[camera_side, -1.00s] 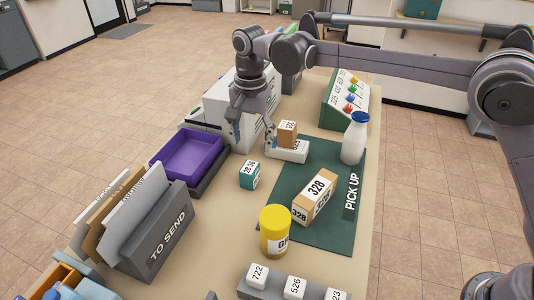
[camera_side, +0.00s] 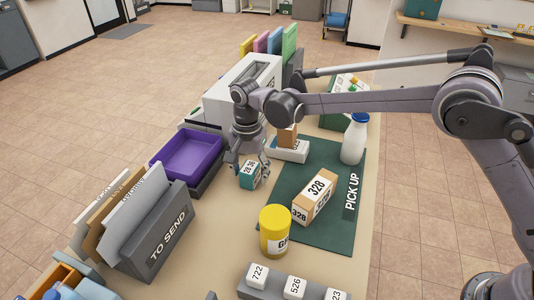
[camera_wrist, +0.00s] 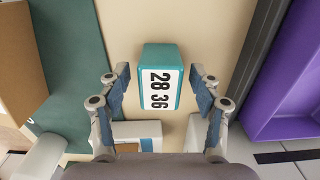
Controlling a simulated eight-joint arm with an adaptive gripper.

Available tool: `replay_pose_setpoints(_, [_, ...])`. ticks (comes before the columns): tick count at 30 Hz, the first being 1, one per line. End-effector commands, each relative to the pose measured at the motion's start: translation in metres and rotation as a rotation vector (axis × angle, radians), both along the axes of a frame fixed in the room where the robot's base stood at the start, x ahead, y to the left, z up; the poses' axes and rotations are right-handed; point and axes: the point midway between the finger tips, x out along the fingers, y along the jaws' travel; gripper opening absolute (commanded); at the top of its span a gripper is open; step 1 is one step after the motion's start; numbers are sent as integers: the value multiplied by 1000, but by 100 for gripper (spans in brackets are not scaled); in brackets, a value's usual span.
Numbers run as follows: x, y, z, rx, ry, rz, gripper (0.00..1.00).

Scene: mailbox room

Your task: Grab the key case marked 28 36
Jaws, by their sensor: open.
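The teal key case (camera_side: 249,176) with a white label marked 28 36 stands on the beige table between the purple tray and the green mat. In the wrist view the key case (camera_wrist: 161,76) is centred ahead, its label facing me. My gripper (camera_side: 252,170) is open, with its fingers close around the case in the side view. In the wrist view my gripper (camera_wrist: 163,85) has one finger on each side of the case, with gaps to both. I cannot tell how much height separates them.
A purple tray (camera_side: 157,167) lies left of the case. On the green pick-up mat (camera_side: 318,238) are a 328 box (camera_side: 317,195), a white bottle (camera_side: 354,140) and a yellow jar (camera_side: 275,236) at its edge. A small brown box (camera_side: 287,135) on a white base stands behind.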

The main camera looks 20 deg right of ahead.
Motion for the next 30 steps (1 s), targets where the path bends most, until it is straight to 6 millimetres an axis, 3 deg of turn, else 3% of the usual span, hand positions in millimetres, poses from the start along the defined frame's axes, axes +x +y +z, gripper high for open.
replay_pose_setpoints(3, [0, 0, -9, 0, 0, 0, 64])
replay_pose_setpoints(11, [0, 0, -11, 0, 0, 0, 64])
replay_pose_setpoints(15, [0, 0, -11, 0, 0, 0, 24])
replay_pose_setpoints(17, [0, 0, -11, 0, 0, 0, 6])
replay_pose_setpoints(18, [0, 0, -11, 0, 0, 0, 3])
replay_pose_setpoints(26, [0, 0, -10, 0, 0, 0, 3])
replay_pose_setpoints(30, [0, 0, 1, 0, 0, 0, 3])
